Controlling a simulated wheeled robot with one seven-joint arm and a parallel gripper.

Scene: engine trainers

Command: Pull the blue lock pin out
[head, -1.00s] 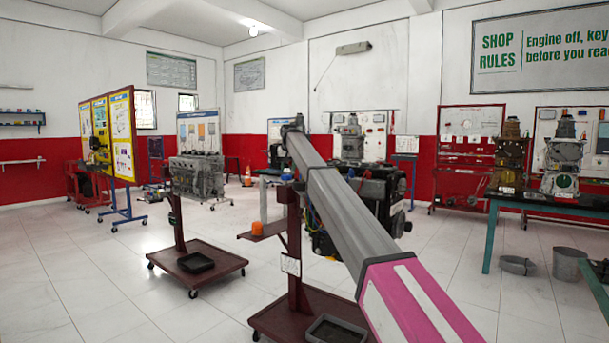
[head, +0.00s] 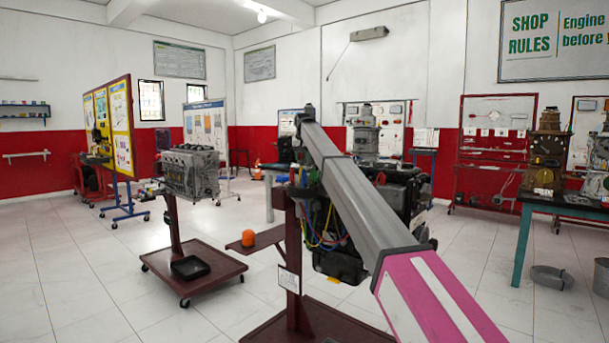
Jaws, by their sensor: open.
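An engine (head: 338,262) with colored wires and hoses hangs on a dark red stand (head: 292,255) in the middle of the head view. My arm crosses in front and hides much of the engine. My gripper (head: 303,130) is at the dark far end of the arm, near the upper left side of this engine. It is open, with its fingers small and hard to make out. I cannot pick out a blue lock pin; blue shows only among the wires. An orange object (head: 248,237) sits on a small dark red shelf (head: 262,239) on the stand's left.
Another engine (head: 188,172) stands on a wheeled stand at the left, with a black tray (head: 190,267) on its base. A green-legged table (head: 523,235) and a grey tub (head: 550,278) are at the right. White tiled floor is open at front left.

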